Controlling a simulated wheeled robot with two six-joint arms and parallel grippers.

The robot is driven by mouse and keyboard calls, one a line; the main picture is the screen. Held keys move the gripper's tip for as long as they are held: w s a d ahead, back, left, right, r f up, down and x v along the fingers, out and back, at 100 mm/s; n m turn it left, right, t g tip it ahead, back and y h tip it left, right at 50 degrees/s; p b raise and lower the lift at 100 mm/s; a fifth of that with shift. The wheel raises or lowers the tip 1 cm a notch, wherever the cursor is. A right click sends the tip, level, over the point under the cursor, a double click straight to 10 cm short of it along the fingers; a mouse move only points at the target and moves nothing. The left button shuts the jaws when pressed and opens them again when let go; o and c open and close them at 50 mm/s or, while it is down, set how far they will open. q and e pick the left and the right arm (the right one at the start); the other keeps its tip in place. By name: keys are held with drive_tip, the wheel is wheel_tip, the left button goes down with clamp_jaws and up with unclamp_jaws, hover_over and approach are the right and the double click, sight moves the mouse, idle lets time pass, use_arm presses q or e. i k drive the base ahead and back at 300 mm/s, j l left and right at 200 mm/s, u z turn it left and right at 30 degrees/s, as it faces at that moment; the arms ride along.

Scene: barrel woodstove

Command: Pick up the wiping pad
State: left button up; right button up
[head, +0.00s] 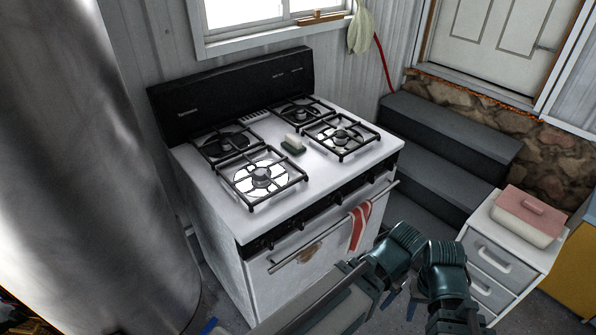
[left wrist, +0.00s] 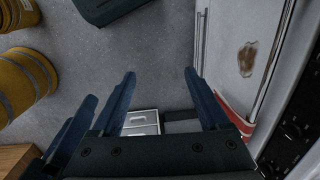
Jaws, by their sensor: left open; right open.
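The wiping pad (head: 293,144) is a small block, dark green below and pale on top. It lies on the white stove top (head: 258,212), between the left and right burner grates. The pad does not show in the left wrist view.
Black grates (head: 262,178) flank the pad. A red-striped towel (head: 359,226) hangs on the oven handle (head: 300,250). Dark steps (head: 440,160) and a white drawer unit (head: 500,250) stand right. A large metal cylinder (head: 90,150) stands left. Yellow barrels (left wrist: 25,80) show in the left wrist view.

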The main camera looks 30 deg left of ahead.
sight(292, 144)
drive_tip(key=i+l+u, duration=0.15)
drive_tip(key=u, duration=0.6)
drive_tip(key=i+l+u, duration=0.15)
drive_tip(key=l, duration=0.15)
drive_tip(key=i+l+u, duration=0.1)
drive_tip(key=l, duration=0.2)
drive_tip(key=i+l+u, duration=0.25)
drive_tip(key=l, duration=0.4)
